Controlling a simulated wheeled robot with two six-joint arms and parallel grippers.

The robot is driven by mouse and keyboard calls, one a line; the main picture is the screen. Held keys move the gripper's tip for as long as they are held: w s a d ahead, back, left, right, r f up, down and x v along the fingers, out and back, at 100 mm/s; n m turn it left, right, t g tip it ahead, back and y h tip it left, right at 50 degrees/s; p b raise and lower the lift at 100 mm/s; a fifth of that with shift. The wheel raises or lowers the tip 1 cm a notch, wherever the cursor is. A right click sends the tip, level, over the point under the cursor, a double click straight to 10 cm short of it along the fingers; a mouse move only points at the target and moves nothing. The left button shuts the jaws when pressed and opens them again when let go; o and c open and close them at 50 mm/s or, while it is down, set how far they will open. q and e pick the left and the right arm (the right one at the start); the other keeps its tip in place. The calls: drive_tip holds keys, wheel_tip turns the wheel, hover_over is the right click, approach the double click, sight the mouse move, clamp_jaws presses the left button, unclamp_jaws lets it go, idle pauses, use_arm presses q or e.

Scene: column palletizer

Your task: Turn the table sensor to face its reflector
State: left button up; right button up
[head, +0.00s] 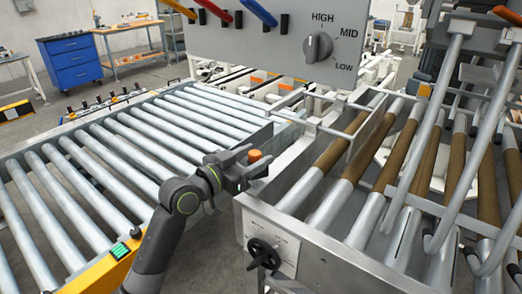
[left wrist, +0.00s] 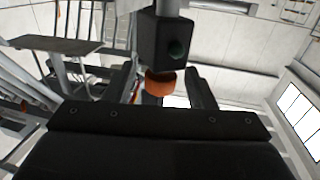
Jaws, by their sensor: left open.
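The table sensor shows in the left wrist view as a black box (left wrist: 165,38) with a dark green lens and an orange cap (left wrist: 160,83). In the head view its orange cap (head: 254,156) stands at the corner between the roller table and the metal frame. My left gripper (head: 250,168) is open at the sensor, its fingers around the cap's level. In the left wrist view the cap lies between the two fingers, and I cannot tell if they touch it. Much of the sensor's body is hidden in the head view. I cannot make out the reflector. My right gripper is not in view.
A roller table (head: 150,140) lies left of my gripper. A metal frame with a black hand knob (head: 263,254) and brown-sleeved rollers stands at the right. A grey panel with a HIGH/MID/LOW dial (head: 318,47) is behind. A green-buttoned box (head: 121,251) sits on the yellow rail.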

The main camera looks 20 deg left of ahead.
use_arm(q)
drive_tip(key=shift+x, duration=1.3)
